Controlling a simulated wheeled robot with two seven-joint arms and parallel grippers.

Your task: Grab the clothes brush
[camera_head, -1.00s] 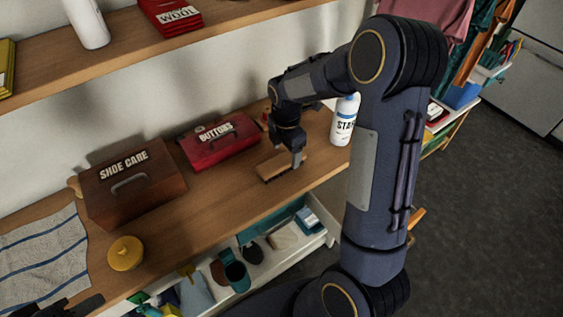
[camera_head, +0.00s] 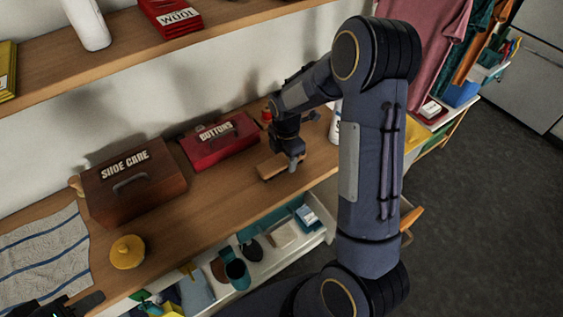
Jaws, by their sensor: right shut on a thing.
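The clothes brush (camera_head: 271,168), a light wooden block with dark bristles under it, is on the wooden shelf in front of the red buttons box. My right gripper (camera_head: 293,164) is shut on its right end, and the wrist partly hides it. I cannot tell whether the brush rests on the wood or is just clear of it. My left gripper (camera_head: 70,306) shows only in part at the bottom left corner, near the striped towel; its jaw opening cannot be made out.
The red buttons box (camera_head: 219,143) and brown shoe care box (camera_head: 130,187) stand behind and left. A yellow lidded pot (camera_head: 127,252) is near the front edge. A white bottle (camera_head: 335,122) is partly hidden behind my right arm. A striped towel (camera_head: 42,255) lies left. An open drawer (camera_head: 290,258) is below.

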